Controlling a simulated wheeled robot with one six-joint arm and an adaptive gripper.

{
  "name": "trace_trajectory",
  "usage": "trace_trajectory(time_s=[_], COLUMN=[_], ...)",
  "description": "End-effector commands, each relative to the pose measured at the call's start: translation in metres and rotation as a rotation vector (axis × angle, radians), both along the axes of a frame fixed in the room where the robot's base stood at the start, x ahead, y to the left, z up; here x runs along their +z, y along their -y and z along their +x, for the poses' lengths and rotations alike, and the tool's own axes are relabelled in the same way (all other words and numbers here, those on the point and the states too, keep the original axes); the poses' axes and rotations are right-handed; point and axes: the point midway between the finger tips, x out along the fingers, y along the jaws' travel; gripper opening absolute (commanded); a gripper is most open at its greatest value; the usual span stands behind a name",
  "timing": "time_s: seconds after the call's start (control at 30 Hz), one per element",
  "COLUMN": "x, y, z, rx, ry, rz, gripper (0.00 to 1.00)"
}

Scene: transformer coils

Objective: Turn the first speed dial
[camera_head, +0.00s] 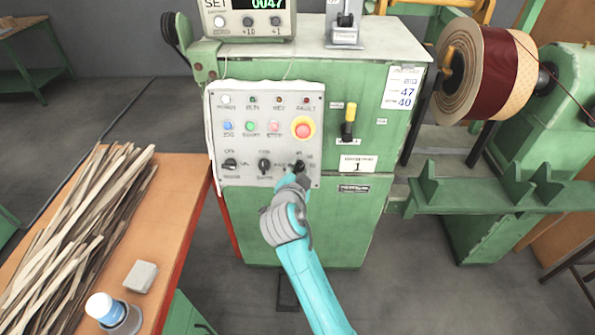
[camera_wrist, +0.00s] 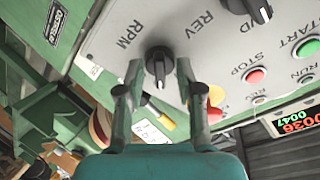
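The grey control panel (camera_head: 268,135) on the green machine has three black dials along its bottom row. The rightmost dial (camera_head: 299,165) is partly hidden by my gripper (camera_head: 293,178) in the head view. In the wrist view this dial (camera_wrist: 160,65) sits by the "RPM" label, with its pointer grip between my fingers. My gripper (camera_wrist: 160,74) is open there, one finger on each side of the knob; a gap shows, and I cannot tell contact. The middle dial (camera_head: 264,165) and left dial (camera_head: 230,163) stand free.
A red emergency button (camera_head: 303,127) and several coloured buttons sit above the dials. A yellow-handled lever (camera_head: 348,122) is right of the panel. A wooden table (camera_head: 170,215) with wood strips (camera_head: 75,230) is at left. A wire spool (camera_head: 488,68) is at right.

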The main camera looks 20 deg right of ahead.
Motion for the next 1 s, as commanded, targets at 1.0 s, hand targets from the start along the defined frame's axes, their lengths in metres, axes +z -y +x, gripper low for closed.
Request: trace_trajectory(time_s=[1.0], x=[-0.0008], y=[0.001], z=[0.0002], rx=[0.041], ry=[-0.045], rz=[-0.094], gripper=[0.0])
